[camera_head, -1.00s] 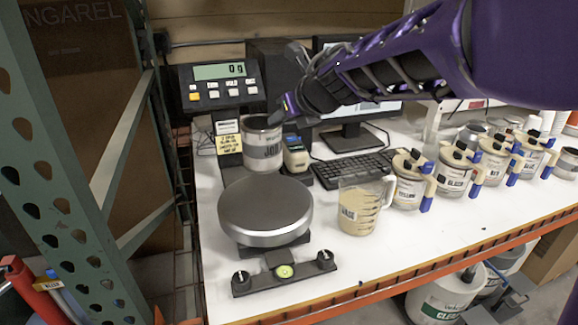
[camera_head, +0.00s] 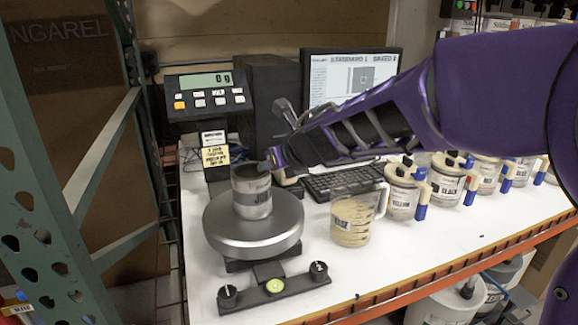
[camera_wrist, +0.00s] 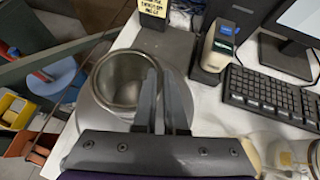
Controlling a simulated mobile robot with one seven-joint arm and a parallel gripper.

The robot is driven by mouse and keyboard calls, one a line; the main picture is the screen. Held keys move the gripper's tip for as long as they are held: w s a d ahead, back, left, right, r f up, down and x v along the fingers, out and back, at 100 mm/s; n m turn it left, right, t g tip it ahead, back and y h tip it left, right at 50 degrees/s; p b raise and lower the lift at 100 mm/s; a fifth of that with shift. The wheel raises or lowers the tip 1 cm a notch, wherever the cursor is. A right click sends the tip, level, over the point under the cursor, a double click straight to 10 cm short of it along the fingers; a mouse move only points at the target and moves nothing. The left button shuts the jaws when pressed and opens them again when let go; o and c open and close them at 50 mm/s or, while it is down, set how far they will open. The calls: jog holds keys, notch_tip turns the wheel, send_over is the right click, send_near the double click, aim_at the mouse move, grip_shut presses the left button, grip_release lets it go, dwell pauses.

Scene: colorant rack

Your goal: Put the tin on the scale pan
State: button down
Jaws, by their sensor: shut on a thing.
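The tin (camera_head: 252,196) is a grey, open-topped metal can with a label, upright over the middle of the round silver scale pan (camera_head: 226,240). Its base looks at or very near the pan; I cannot tell if it touches. The display (camera_head: 211,80) reads 0 g. My gripper (camera_head: 268,165) is shut on the tin's rim at its right side. In the wrist view the tin (camera_wrist: 122,82) shows an empty-looking inside, and the fingers of my gripper (camera_wrist: 162,95) are close together at its wall. The pan (camera_wrist: 88,108) shows around it.
A beaker (camera_head: 352,222) of beige liquid stands right of the pan. Several labelled paint cans (camera_head: 404,196) stand in a row further right. A keyboard (camera_head: 345,180) and monitor (camera_head: 350,75) are behind. A green upright (camera_head: 45,215) is at the left.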

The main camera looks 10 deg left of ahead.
jog(key=shift+f, duration=0.1)
jog(key=c, duration=1.4)
grip_release()
jog(key=o, duration=0.4)
jog(key=shift+r, duration=0.25)
